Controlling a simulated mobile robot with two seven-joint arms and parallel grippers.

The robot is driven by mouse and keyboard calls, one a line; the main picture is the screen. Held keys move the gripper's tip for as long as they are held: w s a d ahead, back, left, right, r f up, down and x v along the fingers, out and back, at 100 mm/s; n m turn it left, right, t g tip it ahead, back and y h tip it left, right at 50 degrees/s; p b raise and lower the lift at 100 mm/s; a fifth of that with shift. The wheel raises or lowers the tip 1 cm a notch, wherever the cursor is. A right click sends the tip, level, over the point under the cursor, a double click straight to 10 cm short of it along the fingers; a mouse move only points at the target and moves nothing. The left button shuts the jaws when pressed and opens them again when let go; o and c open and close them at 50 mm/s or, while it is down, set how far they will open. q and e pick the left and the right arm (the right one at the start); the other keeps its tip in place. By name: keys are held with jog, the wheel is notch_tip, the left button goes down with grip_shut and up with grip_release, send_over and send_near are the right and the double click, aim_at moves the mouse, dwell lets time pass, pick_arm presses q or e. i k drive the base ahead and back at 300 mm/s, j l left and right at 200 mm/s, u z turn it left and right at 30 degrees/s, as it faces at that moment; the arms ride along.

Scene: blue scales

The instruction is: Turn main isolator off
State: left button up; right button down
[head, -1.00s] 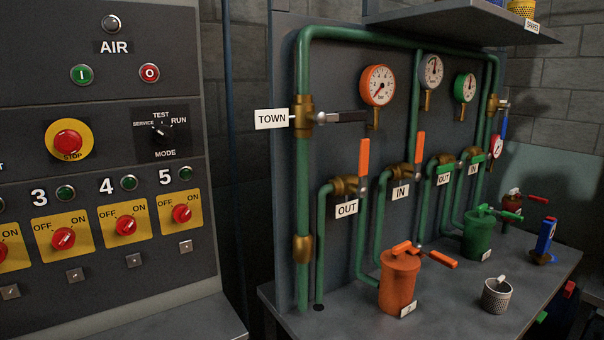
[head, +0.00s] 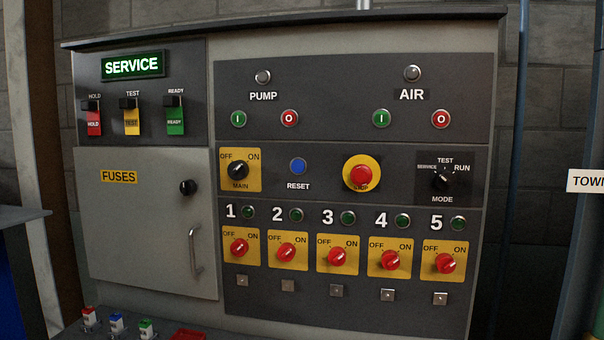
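The main isolator is a black rotary knob (head: 238,170) on a yellow plate (head: 226,184) marked OFF, ON and MAIN. It is on the middle row of the grey control panel in the head view. Its pointer appears to lean up and right, towards ON; the knob is small in view. Neither of my grippers is in view, and nothing touches the knob.
A blue reset button (head: 298,166), a red stop button (head: 361,176) and a mode selector (head: 442,178) are to the right. Red switches (head: 287,252) line the row below. The closed fuses door (head: 147,235) is on the left. A lit sign (head: 133,65) reads SERVICE.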

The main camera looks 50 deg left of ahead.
aim_at(238, 170)
jog(key=u, duration=1.15)
